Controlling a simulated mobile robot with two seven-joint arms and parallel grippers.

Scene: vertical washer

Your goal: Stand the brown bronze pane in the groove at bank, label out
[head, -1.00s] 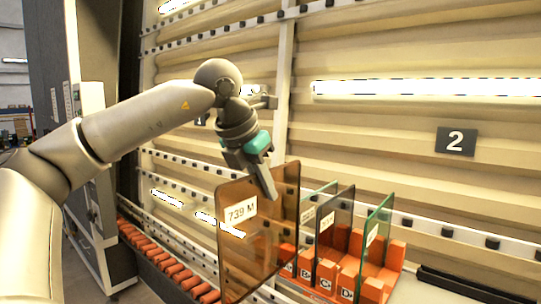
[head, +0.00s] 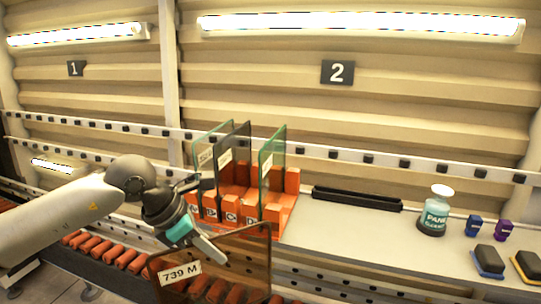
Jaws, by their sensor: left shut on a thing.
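The brown bronze pane (head: 235,268) is see-through, with a white label reading 739 M near its lower left, facing me. My left gripper (head: 208,247) is shut on its upper edge. The pane hangs tilted, in front of the orange rack (head: 283,217) and over the lower row of orange blocks. The rack on the ledge has lettered slots, with C and D readable. A clear green-edged pane (head: 203,150), a dark grey pane (head: 236,155) and a green pane (head: 273,165) stand in it, labels towards me. My right gripper is not in view.
A long black bar (head: 355,199) lies on the ledge (head: 330,232) right of the rack. Farther right stand a labelled bottle (head: 434,213), a blue and a purple small container, and two dark pads. Wall signs read 1 (head: 75,68) and 2 (head: 338,72).

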